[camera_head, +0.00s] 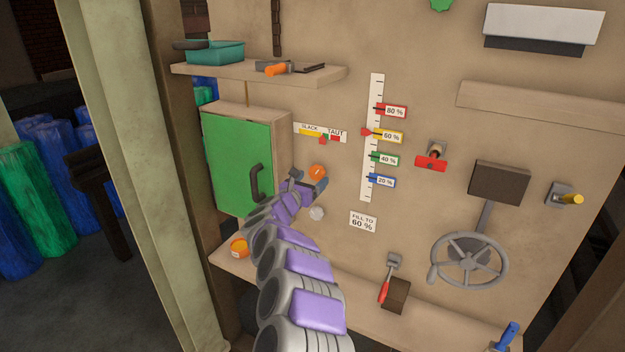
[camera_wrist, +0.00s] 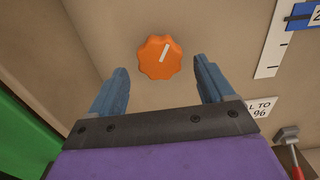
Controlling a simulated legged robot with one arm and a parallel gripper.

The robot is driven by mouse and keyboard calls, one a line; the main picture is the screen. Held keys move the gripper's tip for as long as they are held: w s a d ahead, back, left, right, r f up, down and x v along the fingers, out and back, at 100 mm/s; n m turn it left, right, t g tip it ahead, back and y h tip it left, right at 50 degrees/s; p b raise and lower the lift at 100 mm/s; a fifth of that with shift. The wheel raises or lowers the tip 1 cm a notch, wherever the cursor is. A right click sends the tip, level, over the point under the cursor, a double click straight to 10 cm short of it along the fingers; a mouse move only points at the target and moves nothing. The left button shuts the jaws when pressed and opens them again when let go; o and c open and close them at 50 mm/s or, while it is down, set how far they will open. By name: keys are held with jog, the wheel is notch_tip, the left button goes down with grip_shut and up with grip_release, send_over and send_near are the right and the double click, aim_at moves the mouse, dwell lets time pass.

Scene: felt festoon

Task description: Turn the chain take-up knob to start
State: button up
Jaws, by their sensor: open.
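An orange scalloped knob (camera_head: 317,171) with a white pointer line sits on the beige wall, right of the green cabinet. In the wrist view the knob (camera_wrist: 159,57) is ahead of my gripper, roughly between the lines of its two fingers, and its pointer line leans up and slightly right. My gripper (camera_head: 308,184) is open and empty in front of the wall, close to the knob; in the wrist view its blue-grey fingers (camera_wrist: 160,84) stand apart without visibly touching the knob. A slack/taut gauge (camera_head: 320,132) is above the knob, its red pointer toward the taut side.
The green cabinet door (camera_head: 238,165) with a dark handle is just left of my arm. A shelf (camera_head: 330,76) is above, a ledge (camera_head: 345,290) below. A red-handled lever (camera_head: 385,290), a handwheel (camera_head: 468,260) and a level scale (camera_head: 371,150) are to the right.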

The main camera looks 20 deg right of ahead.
jog(key=shift+x, duration=0.85)
jog(key=c, duration=1)
jog(key=shift+c, duration=0.2)
